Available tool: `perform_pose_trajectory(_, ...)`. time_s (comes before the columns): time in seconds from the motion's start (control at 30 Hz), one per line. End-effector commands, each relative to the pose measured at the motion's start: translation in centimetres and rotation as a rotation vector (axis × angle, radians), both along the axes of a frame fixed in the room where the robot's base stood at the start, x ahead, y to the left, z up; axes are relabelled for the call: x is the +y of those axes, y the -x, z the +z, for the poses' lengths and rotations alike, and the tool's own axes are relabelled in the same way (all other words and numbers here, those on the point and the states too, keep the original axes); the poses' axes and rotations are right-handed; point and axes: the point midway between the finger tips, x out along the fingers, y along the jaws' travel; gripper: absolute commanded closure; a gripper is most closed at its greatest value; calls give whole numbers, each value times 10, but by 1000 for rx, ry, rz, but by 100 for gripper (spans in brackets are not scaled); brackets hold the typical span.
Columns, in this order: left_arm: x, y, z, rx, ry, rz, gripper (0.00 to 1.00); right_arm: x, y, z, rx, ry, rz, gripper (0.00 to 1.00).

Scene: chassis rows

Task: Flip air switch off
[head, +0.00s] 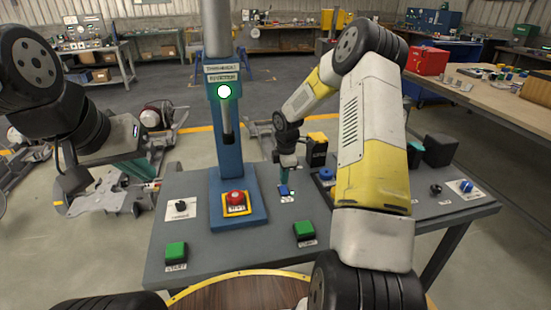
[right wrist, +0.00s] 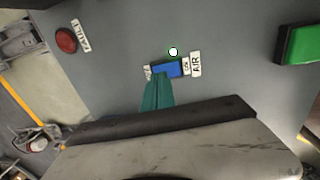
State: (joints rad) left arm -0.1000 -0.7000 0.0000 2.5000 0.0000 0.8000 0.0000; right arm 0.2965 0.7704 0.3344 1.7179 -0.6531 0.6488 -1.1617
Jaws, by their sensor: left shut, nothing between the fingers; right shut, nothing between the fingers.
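The air switch is a small blue rocker (head: 284,190) on the grey panel, beside a lit indicator lamp (head: 292,193). In the right wrist view the blue air switch (right wrist: 168,69) sits between small labels, with the AIR label (right wrist: 196,63) at its right and the lamp (right wrist: 173,51), white with a green rim, just above. My right gripper (right wrist: 157,80) has its teal fingers shut and empty, tips at the switch's lower left edge; contact cannot be told. In the head view the right gripper (head: 285,180) is above the switch. My left gripper (head: 138,168) is shut and empty, left of the panel.
A blue post (head: 231,150) with a green lamp and a red stop button (head: 235,197) stand left of the switch. Green buttons (head: 176,251) and (head: 304,230) are at the front. A black knob (head: 181,205) is at the left; a blue knob (head: 467,186) at the right.

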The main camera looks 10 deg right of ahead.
Motion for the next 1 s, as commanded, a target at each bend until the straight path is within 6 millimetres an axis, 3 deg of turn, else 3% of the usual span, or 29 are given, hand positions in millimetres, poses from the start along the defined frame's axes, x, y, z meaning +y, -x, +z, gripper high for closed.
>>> perform_pose_trajectory(0.23,0,0,0,0,0,0,100,0,-3,-21,-1,0,0,100)
perform_pose_trajectory(1.0,0,0,0,0,0,0,100,0,-2,-27,3,0,0,100)
